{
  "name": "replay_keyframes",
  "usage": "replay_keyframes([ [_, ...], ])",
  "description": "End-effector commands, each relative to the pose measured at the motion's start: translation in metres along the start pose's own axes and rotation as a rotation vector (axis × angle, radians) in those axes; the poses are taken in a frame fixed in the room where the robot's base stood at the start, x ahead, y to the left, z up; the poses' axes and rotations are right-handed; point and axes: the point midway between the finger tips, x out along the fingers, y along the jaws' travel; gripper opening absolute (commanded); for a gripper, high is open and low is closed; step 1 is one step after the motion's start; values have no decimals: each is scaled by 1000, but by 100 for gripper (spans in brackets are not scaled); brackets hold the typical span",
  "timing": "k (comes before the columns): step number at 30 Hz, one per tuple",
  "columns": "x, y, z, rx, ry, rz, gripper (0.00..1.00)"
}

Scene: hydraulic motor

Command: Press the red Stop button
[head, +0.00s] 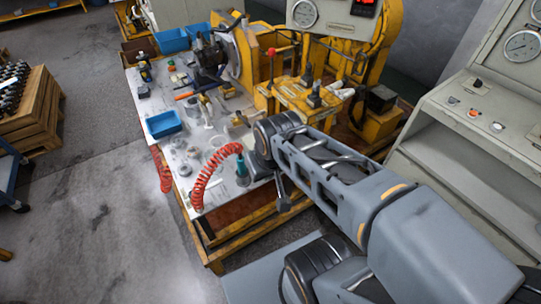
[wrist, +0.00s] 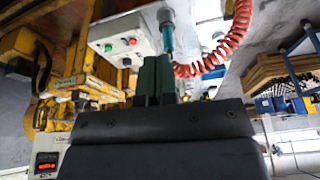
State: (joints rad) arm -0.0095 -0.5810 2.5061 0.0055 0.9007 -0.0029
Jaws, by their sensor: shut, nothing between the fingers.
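A pale control box (wrist: 122,40) shows in the wrist view, left of the fingertips. It carries a red button (wrist: 132,41), a green button (wrist: 108,47) and another small button (wrist: 127,62). Labels are too small to read, so I cannot confirm which is Stop. My gripper (wrist: 155,60) has its dark green fingers shut together and empty. The fingertips appear beside the box's edge, and I cannot tell the gap. In the head view my arm reaches over the workbench's front corner, and I cannot make out the control box there.
The white workbench (head: 150,104) holds a blue tray (head: 163,124), loose parts and a red coiled hose (head: 213,172), which hangs near my gripper. Yellow machinery (head: 296,92) stands behind. A grey console (head: 480,120) stands at right.

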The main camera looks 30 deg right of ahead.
Motion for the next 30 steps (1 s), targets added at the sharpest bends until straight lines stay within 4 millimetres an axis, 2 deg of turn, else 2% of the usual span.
replay_keyframes([
  [4,2,-1,-6,91,-16,-22,0],
  [8,13,-2,-28,438,-78,-100,0],
  [14,52,10,-89,1358,-266,-256,0],
  [18,88,37,-130,2003,-429,-334,0],
  [21,114,60,-150,2396,-551,-373,0],
  [24,136,83,-164,2709,-660,-403,0],
  [28,157,105,-173,2979,-772,-428,0],
  [29,161,108,-174,-3001,785,429,0],
  [30,164,112,-176,-2953,781,422,0],
])
